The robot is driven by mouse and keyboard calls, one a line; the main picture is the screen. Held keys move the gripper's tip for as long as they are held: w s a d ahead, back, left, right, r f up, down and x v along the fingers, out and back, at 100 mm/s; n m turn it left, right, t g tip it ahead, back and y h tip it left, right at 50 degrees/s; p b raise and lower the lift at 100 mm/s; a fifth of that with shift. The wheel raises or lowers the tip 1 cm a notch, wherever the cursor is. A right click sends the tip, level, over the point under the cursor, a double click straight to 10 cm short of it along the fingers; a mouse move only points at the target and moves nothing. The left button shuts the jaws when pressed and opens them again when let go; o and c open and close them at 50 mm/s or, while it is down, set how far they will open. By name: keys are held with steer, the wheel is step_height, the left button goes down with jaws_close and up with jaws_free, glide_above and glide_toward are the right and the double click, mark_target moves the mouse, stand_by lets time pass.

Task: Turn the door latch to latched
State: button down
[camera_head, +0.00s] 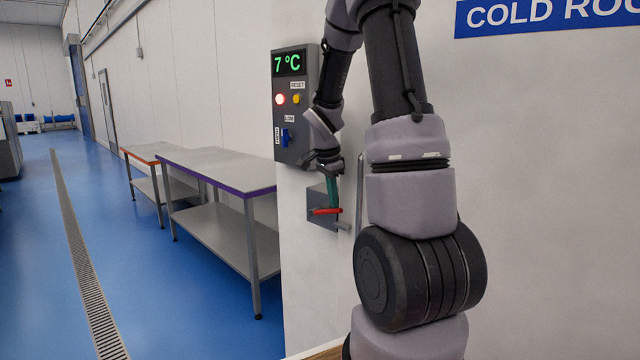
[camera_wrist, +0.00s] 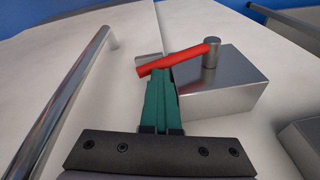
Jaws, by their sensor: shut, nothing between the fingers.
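The door latch is a red lever (camera_head: 324,211) on a steel box (camera_head: 315,196) on the cold room wall. In the wrist view the red lever (camera_wrist: 175,59) runs from a round steel pin (camera_wrist: 211,53) on the steel box (camera_wrist: 222,85) out to the left, over the panel beside the box. My gripper (camera_head: 332,205) is shut and empty, with green fingers pointing down at the lever. In the wrist view the fingertips of my gripper (camera_wrist: 160,73) are right at the lever, near its free end. I cannot tell whether they touch it.
A vertical steel door handle (camera_wrist: 62,108) stands left of my fingers in the wrist view. A control panel (camera_head: 293,105) reading 7 °C, with a lit red lamp, is above the latch. A steel table (camera_head: 215,170) stands to the left.

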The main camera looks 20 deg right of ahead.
mark_target(338, 210)
steer(key=shift+s+d+f, duration=0.2)
steer(key=shift+s+f, duration=0.25)
steer(key=shift+f, duration=0.35)
steer(key=shift+s+d+f, duration=0.15)
steer(key=shift+s+f, duration=0.3)
steer(key=shift+f, duration=0.35)
steer(key=v, duration=1)
steer(key=s+a+r+n+t+y, duration=0.4)
steer(key=s+a+r+n, duration=0.8)
steer(key=s, duration=0.5)
steer(key=a+r+t, duration=0.1)
steer(key=a+r, duration=0.1)
steer(key=a, duration=0.1)
steer(key=shift+s+n+t, duration=0.3)
steer(key=shift+s+n, duration=0.1)
